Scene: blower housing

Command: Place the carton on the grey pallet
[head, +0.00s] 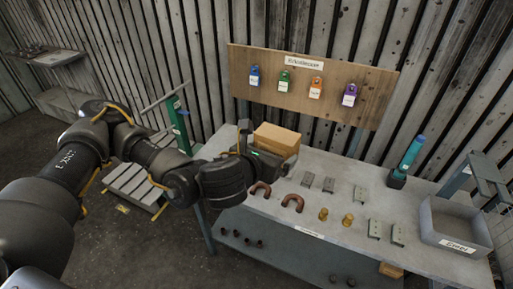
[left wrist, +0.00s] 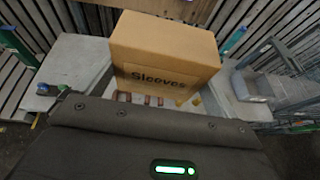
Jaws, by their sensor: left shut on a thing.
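The carton (head: 276,138) is a plain brown box near the left end of the workbench in the head view. In the left wrist view the carton (left wrist: 165,60) reads "Sleeves" on its near face and looks upright. My left gripper (head: 266,152) is shut on the carton's near side. The arm and gripper hide its lower part, so I cannot tell whether it touches the bench. The grey pallet (head: 135,184), with light slats, lies on the floor left of the bench, partly behind my left arm. My right gripper is not in view.
The workbench (head: 330,211) holds brown curved pipes (head: 292,203), brass fittings (head: 347,220), grey plates and a grey bin (head: 455,226). A teal tool (head: 411,155) stands at the back. A green post (head: 179,122) with a handle rises beside the pallet. A tag board (head: 325,85) is behind.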

